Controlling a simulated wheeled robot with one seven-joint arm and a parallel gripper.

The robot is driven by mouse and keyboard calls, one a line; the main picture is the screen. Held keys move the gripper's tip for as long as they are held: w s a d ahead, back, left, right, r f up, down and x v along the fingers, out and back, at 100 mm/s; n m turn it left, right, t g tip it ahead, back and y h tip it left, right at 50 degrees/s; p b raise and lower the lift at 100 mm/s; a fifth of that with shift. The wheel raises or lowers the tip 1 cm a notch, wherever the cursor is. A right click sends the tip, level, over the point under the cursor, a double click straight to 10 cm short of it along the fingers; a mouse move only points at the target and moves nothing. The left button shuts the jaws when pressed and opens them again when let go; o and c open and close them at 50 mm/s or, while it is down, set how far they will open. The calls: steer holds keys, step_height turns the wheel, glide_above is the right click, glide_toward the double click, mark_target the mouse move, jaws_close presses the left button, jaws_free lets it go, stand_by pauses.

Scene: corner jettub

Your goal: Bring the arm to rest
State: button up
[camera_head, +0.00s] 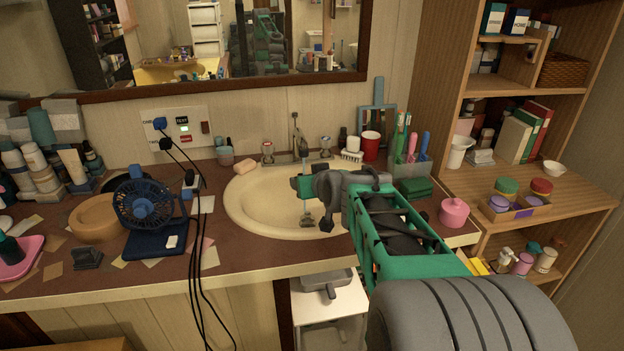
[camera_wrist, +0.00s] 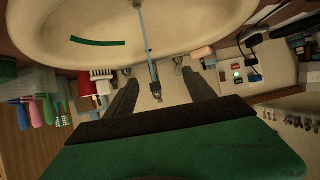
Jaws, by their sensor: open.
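My arm reaches from the lower right over the counter (camera_head: 260,255) to the cream sink (camera_head: 240,205). My gripper (camera_head: 316,221) points down over the basin in the head view. In the wrist view my gripper (camera_wrist: 158,82) shows two dark fingers spread apart, with nothing clearly held between them. A thin pale metal rod (camera_wrist: 152,62), which looks like the tap spout, shows in the gap; I cannot tell whether it touches a finger. The tap (camera_head: 298,140) stands behind the basin in the head view. A green strip (camera_wrist: 98,42) shows across the basin in the wrist view.
A blue fan (camera_head: 143,205) with black cables stands left of the sink. A red cup (camera_head: 370,146), a brush holder (camera_head: 408,170) and a pink jar (camera_head: 453,212) stand near my arm on the right. A wooden shelf (camera_head: 435,85) bounds the right side; a mirror hangs behind.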

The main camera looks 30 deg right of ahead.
steer(key=s+a+r+n+g+y+p, duration=0.1)
steer(key=s+a+r+g+p, duration=0.3)
steer(key=s+a+p, duration=0.5)
steer(key=s+a+g+p, duration=0.2)
steer(key=s+a+p, duration=0.1)
steer(key=s, duration=0.4)
steer(key=s+a+n+g+p, duration=0.1)
steer(key=s+a+g+p, duration=0.1)
steer(key=s, duration=0.6)
steer(key=shift+a+g+y+p, duration=0.3)
steer(key=shift+a+g+p, duration=0.15)
steer(key=shift+a, duration=0.6)
steer(key=shift+s, duration=0.1)
